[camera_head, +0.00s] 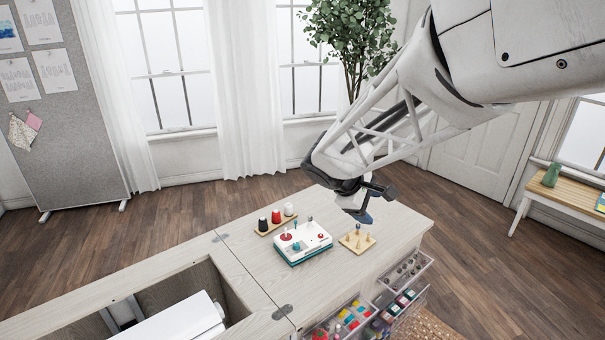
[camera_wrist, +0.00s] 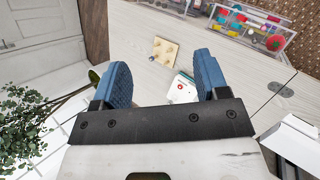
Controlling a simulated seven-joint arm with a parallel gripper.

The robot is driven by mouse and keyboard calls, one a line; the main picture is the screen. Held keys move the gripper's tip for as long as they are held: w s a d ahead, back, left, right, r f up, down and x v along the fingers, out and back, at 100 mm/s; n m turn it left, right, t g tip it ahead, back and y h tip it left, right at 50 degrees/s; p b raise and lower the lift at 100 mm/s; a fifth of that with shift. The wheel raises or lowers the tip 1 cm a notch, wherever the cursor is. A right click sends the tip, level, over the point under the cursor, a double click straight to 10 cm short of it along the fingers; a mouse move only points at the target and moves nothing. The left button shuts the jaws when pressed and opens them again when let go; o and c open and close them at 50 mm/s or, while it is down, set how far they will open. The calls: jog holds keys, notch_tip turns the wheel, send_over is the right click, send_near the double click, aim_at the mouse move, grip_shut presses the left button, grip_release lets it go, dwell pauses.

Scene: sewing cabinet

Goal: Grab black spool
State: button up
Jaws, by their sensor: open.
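The black spool (camera_head: 263,224) stands upright at the left end of a small wooden rack (camera_head: 263,234) on the cabinet top. A red spool (camera_head: 276,217) and a white spool (camera_head: 289,210) stand beside it in the same row. My gripper (camera_head: 364,205) is above the right part of the cabinet top, to the right of the spools and apart from them. In the wrist view its two blue fingers (camera_wrist: 162,78) are spread with nothing between them. The spools cannot be made out in the wrist view.
A white and teal device (camera_head: 303,243) with red and teal parts on it stands just in front of the spools. A wooden peg board (camera_head: 357,241) lies below my gripper. Open drawers (camera_head: 403,283) jut from the cabinet front. A recess (camera_head: 190,290) is at the left.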

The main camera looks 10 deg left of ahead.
jog(key=w+a+f+n+t+h, duration=0.1)
jog(key=w+a+f+n+t, duration=0.1)
jog(key=w+a+f+n, duration=0.4)
jog(key=n+t+y, duration=0.2)
jog(key=n+t, duration=0.5)
jog(key=n, duration=0.4)
send_near(260, 222)
jog(key=x, duration=0.4)
jog(key=shift+r, duration=0.15)
jog(key=shift+d, duration=0.1)
jog(key=shift+x, duration=1.25)
jog(key=shift+x, duration=2.6)
